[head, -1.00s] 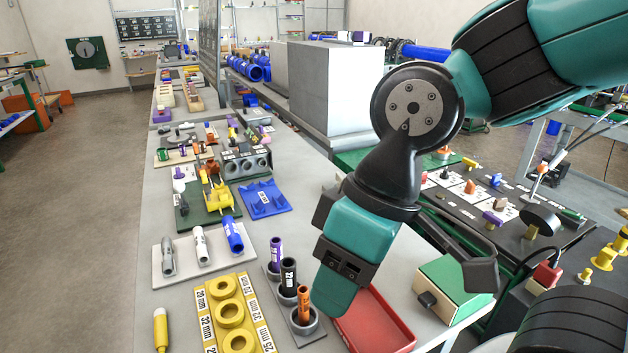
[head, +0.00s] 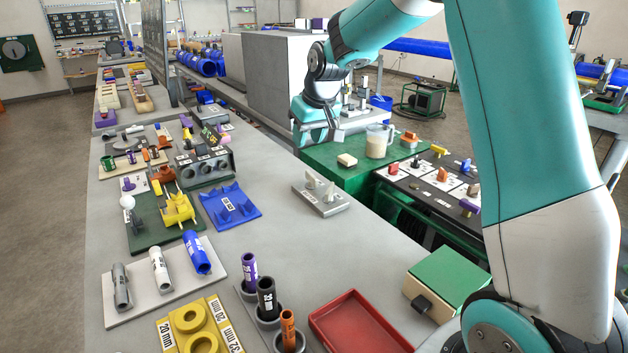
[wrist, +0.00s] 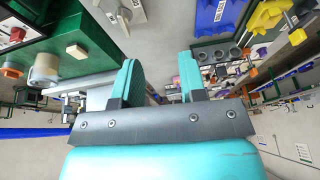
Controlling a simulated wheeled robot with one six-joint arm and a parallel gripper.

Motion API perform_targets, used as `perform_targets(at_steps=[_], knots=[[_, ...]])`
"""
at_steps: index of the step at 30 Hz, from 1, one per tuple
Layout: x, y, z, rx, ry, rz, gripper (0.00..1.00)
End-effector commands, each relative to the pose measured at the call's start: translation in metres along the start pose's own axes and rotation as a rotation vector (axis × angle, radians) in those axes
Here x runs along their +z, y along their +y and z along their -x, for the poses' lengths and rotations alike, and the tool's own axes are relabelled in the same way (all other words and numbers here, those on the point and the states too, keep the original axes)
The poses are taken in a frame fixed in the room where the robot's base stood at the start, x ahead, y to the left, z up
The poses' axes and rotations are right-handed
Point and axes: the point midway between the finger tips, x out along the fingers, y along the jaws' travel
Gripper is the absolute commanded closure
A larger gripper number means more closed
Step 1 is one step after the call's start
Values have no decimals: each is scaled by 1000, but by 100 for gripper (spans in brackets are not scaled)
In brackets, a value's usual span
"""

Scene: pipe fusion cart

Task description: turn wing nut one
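A small grey metal plate (head: 324,203) lies on the grey bench and carries two pale upright winged pieces, which look like the wing nuts. One wing nut (head: 310,180) is at the left and the other wing nut (head: 329,192) is at the right; I cannot read which is number one. The plate also shows at the top of the wrist view (wrist: 128,17). My gripper (head: 312,136) is in the air beyond the plate, apart from it. In the wrist view its two teal fingers (wrist: 157,78) are spread with nothing between them.
A green board (head: 350,173) with a cream block (head: 347,160) and a beaker (head: 377,141) is right of the plate. A blue cradle (head: 230,206) lies left. A red tray (head: 359,325) is in front. Bare bench surrounds the plate's near side.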

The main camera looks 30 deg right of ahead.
Motion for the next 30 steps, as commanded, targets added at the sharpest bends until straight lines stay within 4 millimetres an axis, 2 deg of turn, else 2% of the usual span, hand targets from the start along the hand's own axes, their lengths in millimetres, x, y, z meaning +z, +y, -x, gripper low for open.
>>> perform_targets(at_steps=[1,3,7,11,14,24,30], knots=[[-10,26,-14,29,9,-36,62],[-19,51,-24,60,22,-69,62],[-26,75,-34,89,33,-100,62],[-27,79,-48,92,32,-104,62],[-27,80,-66,91,30,-103,62],[-30,86,-143,89,31,-101,62],[-31,90,-181,90,33,-101,62]])
